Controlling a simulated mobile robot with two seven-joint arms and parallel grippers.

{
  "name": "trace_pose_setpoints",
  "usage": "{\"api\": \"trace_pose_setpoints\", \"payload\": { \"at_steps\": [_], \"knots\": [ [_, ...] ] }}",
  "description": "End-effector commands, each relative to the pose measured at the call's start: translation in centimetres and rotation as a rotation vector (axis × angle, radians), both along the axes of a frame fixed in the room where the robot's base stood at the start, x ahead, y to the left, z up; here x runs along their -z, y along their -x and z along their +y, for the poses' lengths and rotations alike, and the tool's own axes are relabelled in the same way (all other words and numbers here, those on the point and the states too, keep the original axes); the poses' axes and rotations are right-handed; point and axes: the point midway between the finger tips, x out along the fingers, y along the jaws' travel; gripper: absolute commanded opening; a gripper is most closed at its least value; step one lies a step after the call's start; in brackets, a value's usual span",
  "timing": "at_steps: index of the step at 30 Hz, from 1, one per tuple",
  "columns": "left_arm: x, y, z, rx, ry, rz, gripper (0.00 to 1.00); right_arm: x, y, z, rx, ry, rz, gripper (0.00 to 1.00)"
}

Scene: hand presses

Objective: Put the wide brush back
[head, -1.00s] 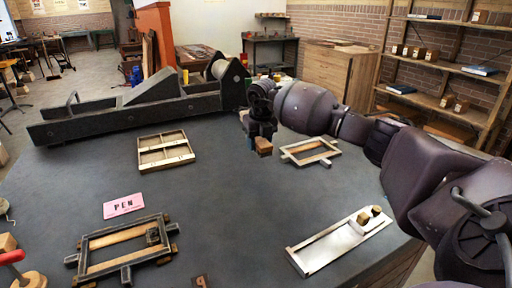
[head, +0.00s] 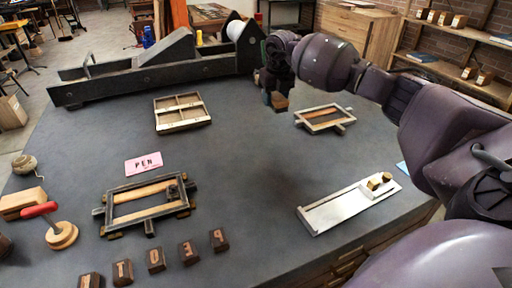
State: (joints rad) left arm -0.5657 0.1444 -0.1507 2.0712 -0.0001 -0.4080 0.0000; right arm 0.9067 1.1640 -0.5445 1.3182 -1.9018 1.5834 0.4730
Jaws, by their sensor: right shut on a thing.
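My right gripper (head: 276,96) is above the far part of the dark table, left of a small wooden frame. It is shut on a small brown wooden piece, which looks like part of the wide brush (head: 279,102). Bristles cannot be made out, and the dark fingers hide much of the piece. It seems to hang just over the tabletop; I cannot tell whether it touches. My left gripper does not show.
The small frame (head: 343,124) stands close to my right gripper. A divided tray (head: 157,129), a pink PEN card (head: 143,163), a larger frame (head: 112,214), a metal tray (head: 322,216) and several letter blocks (head: 156,260) lie around. The table's middle is clear.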

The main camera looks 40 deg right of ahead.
Motion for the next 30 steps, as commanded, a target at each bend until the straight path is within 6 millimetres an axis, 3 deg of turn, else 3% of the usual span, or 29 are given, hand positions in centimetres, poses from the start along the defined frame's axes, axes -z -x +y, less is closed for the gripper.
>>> {"api": "trace_pose_setpoints", "payload": {
  "at_steps": [5,12,21,30],
  "knots": [
    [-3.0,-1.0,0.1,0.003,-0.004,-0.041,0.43,-2.1,0.7,1.1,-0.015,-0.001,-0.010,0.21],
    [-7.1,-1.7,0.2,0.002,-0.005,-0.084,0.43,-4.8,2.7,8.1,-0.171,-0.002,-0.011,0.21],
    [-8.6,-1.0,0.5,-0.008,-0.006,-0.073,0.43,-7.6,7.1,17.0,-0.337,-0.002,-0.007,0.21],
    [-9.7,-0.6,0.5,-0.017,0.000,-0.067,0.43,-10.3,13.0,24.1,-0.454,-0.002,-0.006,0.21]
  ]
}}
